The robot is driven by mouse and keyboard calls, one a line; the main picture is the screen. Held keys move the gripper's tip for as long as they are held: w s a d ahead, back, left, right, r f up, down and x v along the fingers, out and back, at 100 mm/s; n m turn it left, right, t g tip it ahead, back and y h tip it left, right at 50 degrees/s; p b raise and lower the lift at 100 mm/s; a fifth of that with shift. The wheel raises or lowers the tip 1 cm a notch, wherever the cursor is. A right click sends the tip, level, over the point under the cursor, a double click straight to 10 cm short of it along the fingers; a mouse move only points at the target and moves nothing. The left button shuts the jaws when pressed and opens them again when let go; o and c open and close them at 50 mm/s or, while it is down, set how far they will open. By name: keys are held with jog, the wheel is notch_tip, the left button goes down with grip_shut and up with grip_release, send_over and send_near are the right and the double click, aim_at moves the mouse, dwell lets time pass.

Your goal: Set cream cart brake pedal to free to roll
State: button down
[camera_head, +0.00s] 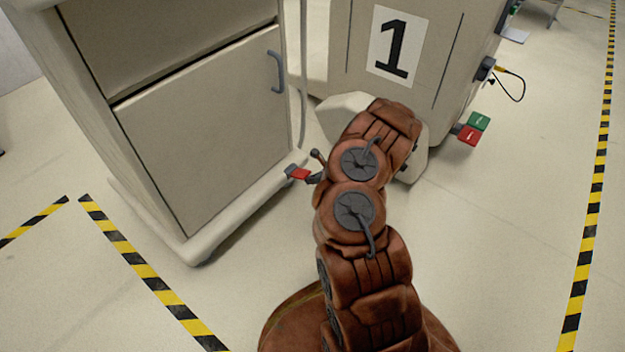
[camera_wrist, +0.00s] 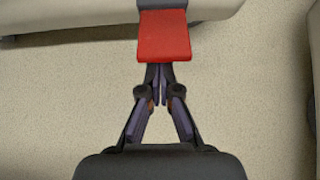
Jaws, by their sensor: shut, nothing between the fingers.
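The cream cart (camera_head: 190,150) stands at the left in the head view, with a closed front door. Its red brake pedal (camera_head: 300,174) sticks out at the lower right corner. The red pedal (camera_wrist: 164,36) also shows large at the top of the wrist view, in front of the cart's pale base edge (camera_wrist: 80,14). My gripper (camera_head: 316,178) is beside the pedal, low over the floor. In the wrist view my gripper (camera_wrist: 157,72) is shut and empty, its tips at the pedal's near edge. I cannot tell whether they touch it.
A beige cart marked 1 (camera_head: 433,60) stands behind my arm, with a green pedal (camera_head: 479,121) and a red pedal (camera_head: 470,136) on its right side. Striped floor tape (camera_head: 590,215) runs along the right. The floor between is clear.

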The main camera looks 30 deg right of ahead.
jog(key=shift+w+r, duration=0.1)
notch_tip(320, 180, down, 4)
jog(key=s+b, duration=0.2)
jog(key=p+v, duration=0.4)
jog(key=v, duration=0.6)
jog(key=shift+d+p, duration=0.3)
jog(key=shift+w, duration=0.1)
